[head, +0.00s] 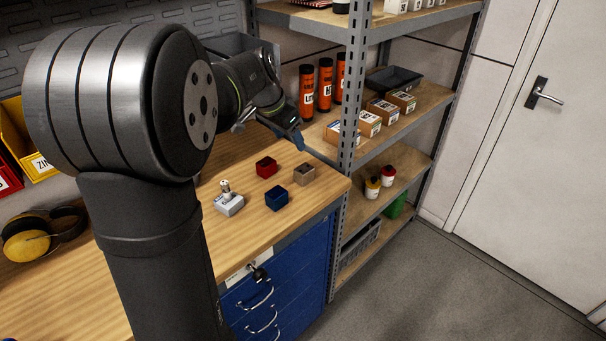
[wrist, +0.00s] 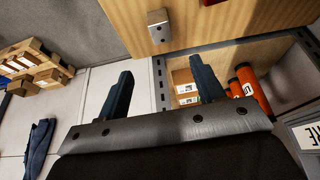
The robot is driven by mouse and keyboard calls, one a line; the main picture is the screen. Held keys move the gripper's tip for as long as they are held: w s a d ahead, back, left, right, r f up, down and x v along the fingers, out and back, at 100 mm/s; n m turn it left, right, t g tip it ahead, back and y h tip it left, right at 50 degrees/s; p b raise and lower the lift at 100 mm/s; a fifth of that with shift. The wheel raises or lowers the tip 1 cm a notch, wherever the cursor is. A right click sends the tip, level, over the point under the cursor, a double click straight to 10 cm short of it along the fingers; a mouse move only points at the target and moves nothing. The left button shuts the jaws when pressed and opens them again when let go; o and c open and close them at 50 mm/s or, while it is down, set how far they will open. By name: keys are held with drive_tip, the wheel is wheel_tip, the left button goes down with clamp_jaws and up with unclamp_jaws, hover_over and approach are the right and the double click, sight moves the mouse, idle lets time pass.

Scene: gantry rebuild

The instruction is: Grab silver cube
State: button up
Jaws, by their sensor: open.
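A small metallic cube (head: 304,174) sits on the wooden bench near its right corner in the head view. It looks brownish there, as if mirroring the wood. In the wrist view a silver cube (wrist: 159,26) sits near the bench edge, ahead of the fingertips; it seems to be the same one. My gripper (wrist: 161,68) is open and empty, its two dark blue fingers apart, with the cube beyond the gap. In the head view my gripper (head: 300,143) is above and behind the cube, not touching it; only part of the fingers shows.
A red cube (head: 266,167), a blue cube (head: 276,198) and a grey block with a knob (head: 229,205) stand nearby on the bench (head: 255,236). A metal rack post (head: 348,130) rises close to the bench corner. Orange tubes (head: 325,85) and small boxes (head: 382,110) fill the shelf.

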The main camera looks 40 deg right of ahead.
sight(304, 168)
drive_tip(key=x, duration=1.6)
drive_tip(key=shift+a, duration=0.15)
drive_tip(key=shift+c, duration=0.2)
drive_tip(key=c, duration=1.2)
drive_tip(key=shift+o, duration=0.2)
drive_tip(key=shift+w+r, duration=0.1)
drive_tip(key=shift+r, duration=0.1)
